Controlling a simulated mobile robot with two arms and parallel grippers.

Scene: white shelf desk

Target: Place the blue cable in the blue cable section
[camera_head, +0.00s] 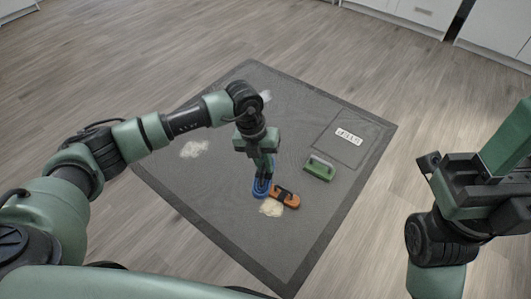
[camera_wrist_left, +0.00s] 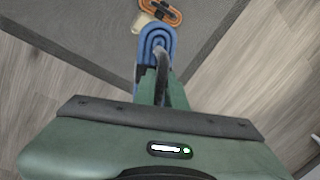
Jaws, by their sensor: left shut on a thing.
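A blue coiled, loop-shaped thing (camera_head: 261,187), which I take for the blue cable, is at the middle of a dark grey mat (camera_head: 225,180). My left gripper (camera_head: 262,167) points down over it and is shut on it. In the left wrist view the blue coil (camera_wrist_left: 161,36) shows beyond the fingertips (camera_wrist_left: 158,70), its grasped part partly hidden by the fingers. I cannot tell whether it touches the mat. A marked rectangle with a white label (camera_head: 348,137) lies at the mat's right; its text is too small to read surely. My right gripper (camera_head: 508,140) is raised at the right edge, its jaws unclear.
White cabinets (camera_head: 415,12) stand at the back; wood floor surrounds the mat.

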